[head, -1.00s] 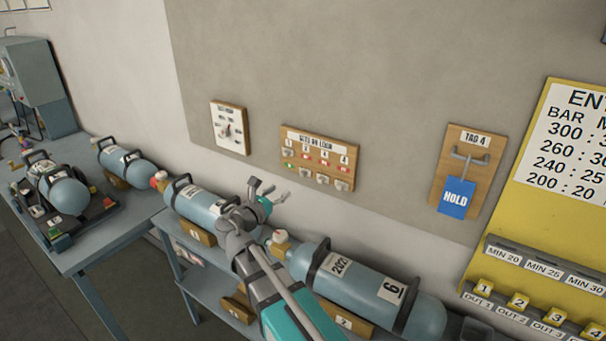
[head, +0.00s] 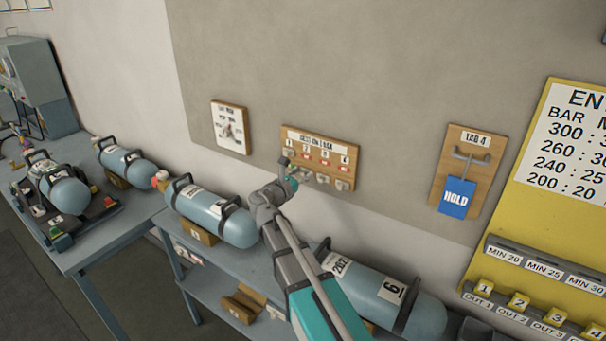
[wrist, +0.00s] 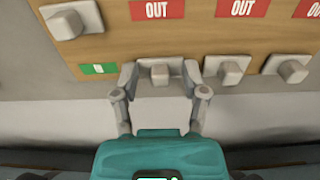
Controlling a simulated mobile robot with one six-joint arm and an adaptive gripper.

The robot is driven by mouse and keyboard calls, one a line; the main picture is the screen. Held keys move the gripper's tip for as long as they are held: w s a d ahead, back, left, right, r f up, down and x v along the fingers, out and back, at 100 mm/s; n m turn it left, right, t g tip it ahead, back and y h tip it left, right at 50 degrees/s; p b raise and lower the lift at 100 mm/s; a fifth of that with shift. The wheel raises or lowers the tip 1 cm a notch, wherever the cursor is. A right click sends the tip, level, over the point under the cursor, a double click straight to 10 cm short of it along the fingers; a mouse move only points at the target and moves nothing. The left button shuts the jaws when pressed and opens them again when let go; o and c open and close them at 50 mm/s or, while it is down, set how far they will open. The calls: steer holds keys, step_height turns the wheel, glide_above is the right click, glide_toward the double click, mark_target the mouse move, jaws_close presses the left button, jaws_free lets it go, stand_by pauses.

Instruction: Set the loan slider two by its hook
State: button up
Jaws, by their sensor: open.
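The loan board (head: 345,147) is a wooden panel on the wall with several numbered sliders. In the wrist view slider two (wrist: 160,74) is a pale square knob at its low position, below a red OUT label (wrist: 157,9). My gripper (wrist: 159,70) is open, with one finger on each side of slider two. I cannot tell whether either finger touches it. In the head view my gripper (head: 294,169) is at the board's lower left and hides slider two. Slider one (wrist: 70,22) sits higher, above a green label (wrist: 98,69).
Two more knobs (wrist: 229,70) sit low to the right. Air cylinders (head: 212,215) lie on the bench below.

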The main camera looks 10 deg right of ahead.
mark_target(306, 154)
steer(key=shift+w+d, duration=0.1)
jaws_close()
stand_by(0.3)
steer(key=shift+r, duration=0.1)
step_height(306, 154, up, 5)
steer(key=p, duration=0.5)
steer(key=shift+w+r+p, duration=0.1)
steer(key=shift+r+p, duration=0.1)
steer(key=shift+p, duration=0.15)
jaws_free()
stand_by(0.4)
